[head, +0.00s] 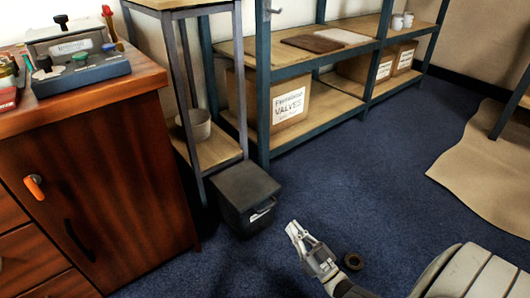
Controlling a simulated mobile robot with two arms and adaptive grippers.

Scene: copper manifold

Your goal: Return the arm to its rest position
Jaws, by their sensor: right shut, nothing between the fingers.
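My right gripper (297,232) shows at the bottom centre, over the blue carpet. Its fingers are shut with nothing between them. It points up and to the left, toward a dark lidded bin (244,196), and is apart from it in the picture. My right arm comes in from the bottom right. My left gripper is not in view. No copper manifold shows in this view.
A wooden cabinet (98,180) with an orange handle stands at the left, with a blue device (80,72) on top. Shelving (340,100) with boxes, one marked valves (288,108), lines the back. A tan mat (475,160) lies at the right. Open carpet (370,160) is in the middle.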

